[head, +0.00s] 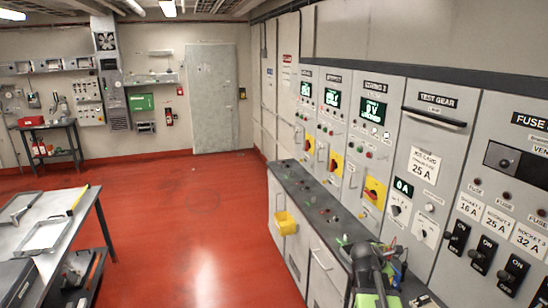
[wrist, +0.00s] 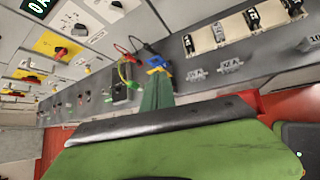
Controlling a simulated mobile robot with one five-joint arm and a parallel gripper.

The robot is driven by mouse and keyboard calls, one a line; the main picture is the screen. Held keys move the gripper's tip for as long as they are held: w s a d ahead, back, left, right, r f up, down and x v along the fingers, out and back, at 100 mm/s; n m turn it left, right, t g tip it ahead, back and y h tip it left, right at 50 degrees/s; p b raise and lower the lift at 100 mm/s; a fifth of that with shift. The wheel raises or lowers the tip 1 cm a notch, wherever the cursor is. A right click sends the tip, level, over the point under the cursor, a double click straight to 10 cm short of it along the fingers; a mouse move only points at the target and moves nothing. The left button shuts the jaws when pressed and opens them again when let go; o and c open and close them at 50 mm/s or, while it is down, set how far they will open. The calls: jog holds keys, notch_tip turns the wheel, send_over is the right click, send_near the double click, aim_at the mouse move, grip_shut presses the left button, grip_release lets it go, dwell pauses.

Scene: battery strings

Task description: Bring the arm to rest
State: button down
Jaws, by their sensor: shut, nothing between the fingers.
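My gripper (wrist: 157,88) shows in the wrist view as a narrow dark green tip beyond a black edge and a broad green part of my own arm. Its fingers are together with nothing between them. The tip appears close in front of the bench top with the coloured leads, but I cannot tell the gap. In the head view my dark and green arm is at the bottom right, over the near end of the bench, and its fingertips are not clear.
A grey bench (head: 318,205) runs below the switch panels (head: 430,150), with a yellow bin (head: 285,223) on its front. Coloured leads (wrist: 130,60) lie by a black box (wrist: 123,92). A metal table (head: 70,225) stands left. The red floor (head: 195,220) between is clear.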

jog(key=s+a+f+m+y+b, duration=0.1)
jog(key=a+f+m+y+b, duration=0.3)
jog(key=a+f, duration=0.8)
jog(key=s+a+f+m+g+y+b, duration=0.1)
jog(key=s+a+f+m+g+y, duration=0.1)
jog(key=s+a+m, duration=0.3)
jog(key=s+a+f+m+g+y+b, duration=0.2)
jog(key=s+a+m, duration=0.4)
jog(key=a+m, duration=0.4)
jog(key=shift+a+f+g, duration=0.7)
jog(key=shift+a+f, duration=0.1)
jog(key=shift+f, duration=0.3)
jog(key=shift+s, duration=0.1)
